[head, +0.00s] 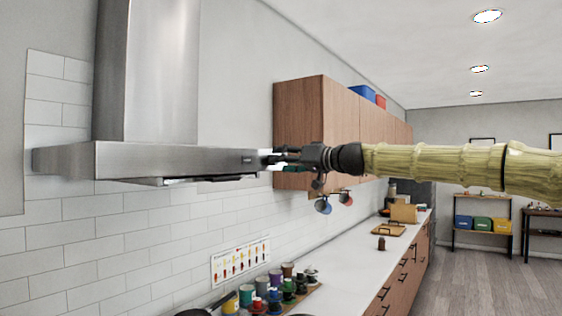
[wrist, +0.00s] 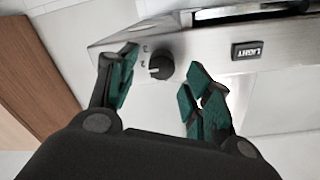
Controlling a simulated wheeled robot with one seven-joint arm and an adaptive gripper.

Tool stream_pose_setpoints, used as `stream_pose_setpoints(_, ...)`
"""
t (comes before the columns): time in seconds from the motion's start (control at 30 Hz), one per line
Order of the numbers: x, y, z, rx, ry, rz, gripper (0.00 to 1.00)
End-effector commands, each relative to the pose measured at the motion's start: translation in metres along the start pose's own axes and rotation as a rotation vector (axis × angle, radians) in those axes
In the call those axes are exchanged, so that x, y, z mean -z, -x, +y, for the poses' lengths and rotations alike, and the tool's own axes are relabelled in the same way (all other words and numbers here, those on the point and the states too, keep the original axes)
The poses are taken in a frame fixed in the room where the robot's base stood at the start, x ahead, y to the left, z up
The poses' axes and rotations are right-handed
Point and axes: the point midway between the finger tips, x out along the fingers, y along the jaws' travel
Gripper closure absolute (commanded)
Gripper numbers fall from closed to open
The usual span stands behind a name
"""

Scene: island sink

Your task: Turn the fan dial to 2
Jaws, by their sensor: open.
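The fan dial is a small round black knob (wrist: 160,67) on the steel front edge of the range hood (wrist: 200,45) in the wrist view. Small marks sit on its left; I cannot read its setting for certain. My gripper (wrist: 158,88) is open, with one green-padded finger on each side of the dial and a gap to each. In the head view my gripper (head: 272,158) is at the right end of the hood front (head: 170,160), hiding the dial there.
A black LIGHT switch (wrist: 247,51) is on the hood front, right of the dial. A wooden wall cabinet (head: 300,125) stands just behind my gripper. Below, cups (head: 270,290) and a pan (head: 205,308) are on the counter (head: 345,262).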

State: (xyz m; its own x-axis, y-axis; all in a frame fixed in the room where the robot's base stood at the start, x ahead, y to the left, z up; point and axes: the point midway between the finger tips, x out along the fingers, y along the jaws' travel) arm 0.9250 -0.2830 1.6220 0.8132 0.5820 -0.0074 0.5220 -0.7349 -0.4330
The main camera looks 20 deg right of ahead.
Motion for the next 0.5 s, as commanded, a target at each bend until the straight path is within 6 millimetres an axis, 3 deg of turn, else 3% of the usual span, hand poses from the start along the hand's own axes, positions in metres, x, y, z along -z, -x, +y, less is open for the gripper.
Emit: stream_pose_setpoints(0.5,0.001,0.08,0.001,0.0,-0.002,0.002,0.5)
